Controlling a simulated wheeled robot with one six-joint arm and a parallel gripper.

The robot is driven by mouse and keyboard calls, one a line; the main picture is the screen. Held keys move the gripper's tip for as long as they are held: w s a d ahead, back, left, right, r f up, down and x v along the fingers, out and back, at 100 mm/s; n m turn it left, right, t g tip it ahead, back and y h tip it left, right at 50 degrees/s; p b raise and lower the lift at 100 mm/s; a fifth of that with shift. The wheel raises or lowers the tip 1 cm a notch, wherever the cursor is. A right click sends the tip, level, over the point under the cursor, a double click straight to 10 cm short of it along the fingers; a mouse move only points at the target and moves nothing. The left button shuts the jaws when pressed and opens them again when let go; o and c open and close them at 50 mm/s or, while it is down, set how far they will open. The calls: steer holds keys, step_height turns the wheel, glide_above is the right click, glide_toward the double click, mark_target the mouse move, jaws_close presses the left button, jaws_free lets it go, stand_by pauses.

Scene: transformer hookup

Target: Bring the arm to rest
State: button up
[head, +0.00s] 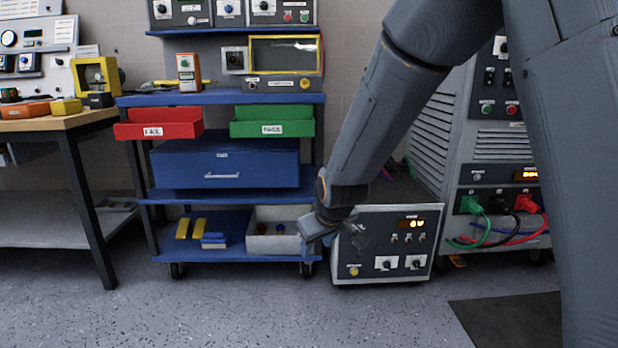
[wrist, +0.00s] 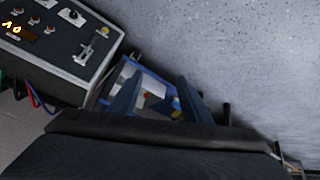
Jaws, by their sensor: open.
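My arm reaches down across the right of the head view, bent at the elbow. My gripper (head: 332,236) hangs low in front of the grey transformer unit (head: 385,268), near its upper left corner. In the wrist view my gripper (wrist: 158,95) has its two fingers apart with nothing between them. Behind the fingers lies the blue cart's lower shelf with a pale bin (wrist: 152,88). The unit's panel (wrist: 75,35) fills the upper left of the wrist view. Whether my gripper touches anything cannot be told.
A blue cart (head: 225,195) holds a red tray (head: 158,123), a green tray (head: 272,122) and a pale bin (head: 272,243). A large cabinet (head: 490,150) with green, black and red cables stands on the right. A wooden bench (head: 60,122) is at left.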

steer(key=s+a+r+g, duration=0.2)
steer(key=s+r+g, duration=0.1)
steer(key=s, duration=1.6)
steer(key=s+a+r+g, duration=0.1)
steer(key=s+r+g, duration=0.25)
steer(key=s, duration=1.55)
steer(key=d+r+m+p, duration=0.2)
steer(key=d+r+p, duration=0.4)
steer(key=r+p, duration=0.3)
steer(key=d+r+m+h+p, duration=0.1)
steer(key=d+r+p, duration=0.6)
steer(key=p, duration=0.9)
steer(key=d+r+m+h+p, duration=0.1)
steer(key=d+r+m+p, duration=0.2)
steer(key=d+r+p, duration=0.4)
step_height(320, 180, up, 5)
steer(key=p, duration=0.5)
steer(key=shift+w, duration=0.15)
steer(key=shift+d+r+p, duration=0.1)
steer(key=shift+r+p, duration=0.2)
steer(key=shift+p, duration=0.2)
steer(key=shift+c, duration=0.5)
